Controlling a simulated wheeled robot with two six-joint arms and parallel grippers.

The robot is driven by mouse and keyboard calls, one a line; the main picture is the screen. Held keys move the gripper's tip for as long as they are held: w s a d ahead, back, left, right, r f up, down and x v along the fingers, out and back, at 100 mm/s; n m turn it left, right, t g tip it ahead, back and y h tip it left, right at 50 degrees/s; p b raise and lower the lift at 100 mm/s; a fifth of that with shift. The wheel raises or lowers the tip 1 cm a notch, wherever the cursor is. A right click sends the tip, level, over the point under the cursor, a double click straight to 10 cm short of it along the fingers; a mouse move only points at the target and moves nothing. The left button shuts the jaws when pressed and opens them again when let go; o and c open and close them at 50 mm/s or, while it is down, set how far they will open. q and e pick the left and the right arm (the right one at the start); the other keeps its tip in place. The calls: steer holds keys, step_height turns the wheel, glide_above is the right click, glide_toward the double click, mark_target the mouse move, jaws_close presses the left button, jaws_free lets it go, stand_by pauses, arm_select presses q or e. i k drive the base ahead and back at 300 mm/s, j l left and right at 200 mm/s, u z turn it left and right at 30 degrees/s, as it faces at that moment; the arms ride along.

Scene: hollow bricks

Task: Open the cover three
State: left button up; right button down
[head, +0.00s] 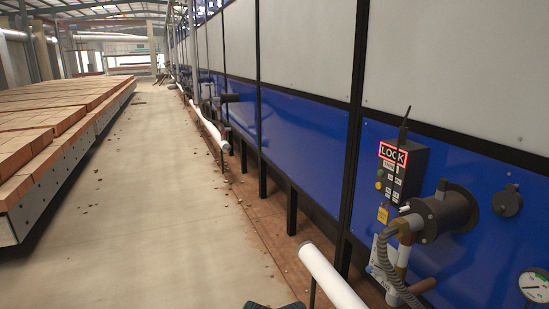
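No cover marked three can be made out. On the blue wall at the right, a small round black cover (508,201) lies flat against the panel; I cannot tell whether it is the one named. To its left a thick black cylindrical fitting (446,212) sticks out of the wall, with a hose and brass-coloured pipe below it.
A long blue and grey machine (312,130) runs down the right side. White pipes (332,278) stand out along its base. Stacked bricks (40,130) lie on a metal-sided platform at the left. The concrete aisle (165,190) between is mostly clear, with small debris. A gauge (535,286) is at lower right.

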mark_target(503, 204)
steer(key=z, duration=1.5)
